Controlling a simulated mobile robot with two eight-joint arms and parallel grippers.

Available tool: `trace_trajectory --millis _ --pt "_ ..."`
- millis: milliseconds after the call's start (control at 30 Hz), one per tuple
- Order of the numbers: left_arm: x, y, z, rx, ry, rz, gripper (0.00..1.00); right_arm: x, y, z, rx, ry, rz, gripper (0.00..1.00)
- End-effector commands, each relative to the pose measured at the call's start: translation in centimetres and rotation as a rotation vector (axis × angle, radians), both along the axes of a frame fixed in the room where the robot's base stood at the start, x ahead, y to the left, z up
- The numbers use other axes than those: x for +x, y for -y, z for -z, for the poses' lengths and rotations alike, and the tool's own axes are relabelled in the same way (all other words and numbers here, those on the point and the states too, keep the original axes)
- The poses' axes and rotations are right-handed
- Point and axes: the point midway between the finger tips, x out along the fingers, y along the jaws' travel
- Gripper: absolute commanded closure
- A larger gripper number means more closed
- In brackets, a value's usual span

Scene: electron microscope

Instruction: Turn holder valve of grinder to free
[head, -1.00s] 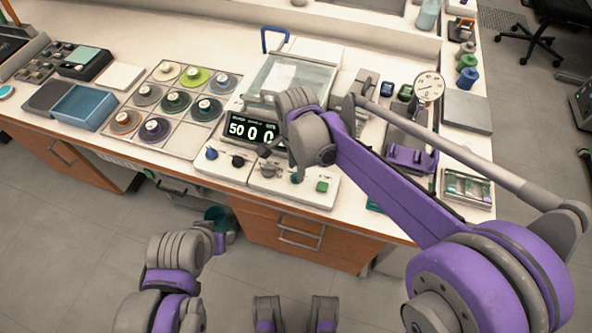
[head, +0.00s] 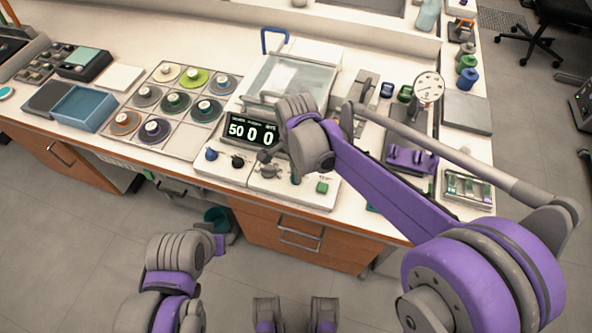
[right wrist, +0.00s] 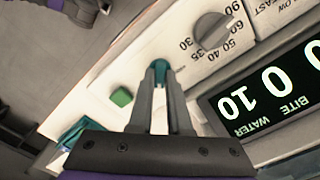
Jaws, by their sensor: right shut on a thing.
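The grinder (head: 228,172) stands at the bench's front edge, with a lit display (head: 252,132) and a row of knobs on its front panel. The holder valve appears to be the small teal knob (right wrist: 161,66), which also shows in the head view (head: 296,179) below my right wrist. My right gripper (right wrist: 160,78) is shut on this teal knob, its narrow fingers on either side. The fingers cover part of the knob, so its exact turn angle is hard to tell.
A green square button (right wrist: 121,97) sits close beside the fingers. A grey dial (right wrist: 212,30) is on the other side. A tray of discs (head: 175,103) stands left of the grinder, and a purple fixture (head: 410,160) with a dial gauge (head: 429,88) right.

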Motion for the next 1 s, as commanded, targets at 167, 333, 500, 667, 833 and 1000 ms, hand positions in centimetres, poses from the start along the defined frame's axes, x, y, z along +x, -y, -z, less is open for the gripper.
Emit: trace_trajectory --millis 167,333,500,667,833,1000 --pt "0.00 0.00 -0.01 0.000 0.000 0.000 0.50 0.00 -0.01 -0.03 0.000 0.000 -0.016 1.00" --pt "0.00 0.00 -0.02 0.000 0.000 0.000 0.50 0.00 -0.01 -0.03 0.000 0.000 -0.072 1.00" --pt "0.01 0.00 -0.06 0.000 0.000 0.000 0.50 0.01 -0.02 -0.04 0.000 0.000 -0.185 1.00" --pt "0.01 0.00 -0.08 0.000 0.000 0.000 0.50 0.01 -0.02 -0.04 0.000 0.000 -0.326 1.00" --pt "0.01 0.00 -0.09 0.000 0.000 0.000 0.50 0.01 -0.02 -0.04 0.000 0.000 -0.488 1.00" --pt "0.01 0.00 -0.08 0.000 0.000 0.000 0.50 0.01 -0.02 -0.04 0.000 0.000 -0.650 1.00"
